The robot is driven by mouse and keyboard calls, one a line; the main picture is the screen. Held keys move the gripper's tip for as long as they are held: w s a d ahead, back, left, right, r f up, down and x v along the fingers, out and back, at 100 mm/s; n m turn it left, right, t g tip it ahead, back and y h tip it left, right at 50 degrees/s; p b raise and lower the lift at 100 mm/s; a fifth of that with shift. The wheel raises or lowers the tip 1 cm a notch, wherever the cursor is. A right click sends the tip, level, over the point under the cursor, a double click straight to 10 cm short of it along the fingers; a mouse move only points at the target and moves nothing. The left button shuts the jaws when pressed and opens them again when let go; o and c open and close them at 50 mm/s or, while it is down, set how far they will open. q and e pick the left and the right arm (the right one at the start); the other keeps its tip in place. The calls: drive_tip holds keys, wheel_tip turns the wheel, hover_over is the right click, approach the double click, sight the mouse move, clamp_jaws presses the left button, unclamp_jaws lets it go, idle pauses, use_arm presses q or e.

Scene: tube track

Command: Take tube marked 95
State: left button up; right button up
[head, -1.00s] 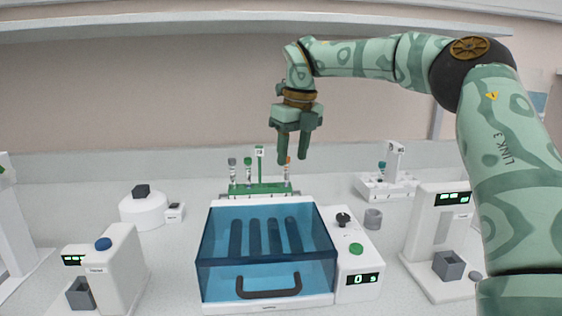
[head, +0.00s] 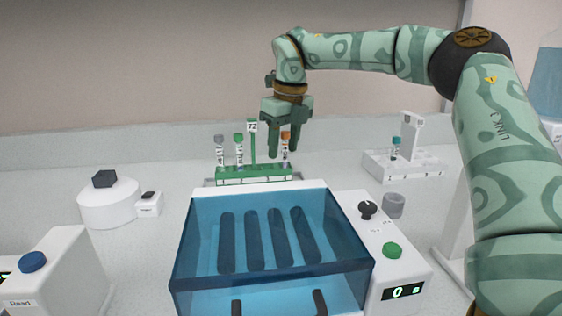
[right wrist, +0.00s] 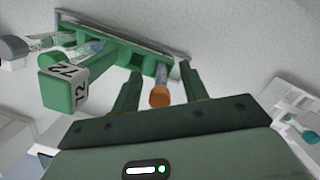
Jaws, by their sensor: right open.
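A green rack (head: 254,175) stands behind the blue-lidded box and holds upright tubes with a grey cap (head: 220,150), a green cap (head: 239,149) and an orange cap (head: 286,134). A green post with a sign reading 72 (head: 252,127) rises from the rack. No tube number is readable, so I cannot tell which tube is 95. My right gripper (head: 285,153) is open over the rack's right end. In the right wrist view the orange-capped tube (right wrist: 159,97) shows between its fingers, not visibly gripped. My left gripper is out of view.
The box with a blue transparent lid (head: 262,240) stands in front of the rack. A white rack (head: 405,165) with a teal-capped tube (head: 396,144) is at the right. A grey cup (head: 393,205) and a white round device (head: 109,205) stand nearby.

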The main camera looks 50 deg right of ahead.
sight(284, 132)
drive_tip(key=shift+s+r, duration=0.1)
drive_tip(key=shift+r, duration=0.1)
drive_tip(key=c, duration=0.8)
drive_tip(key=shift+c, duration=0.2)
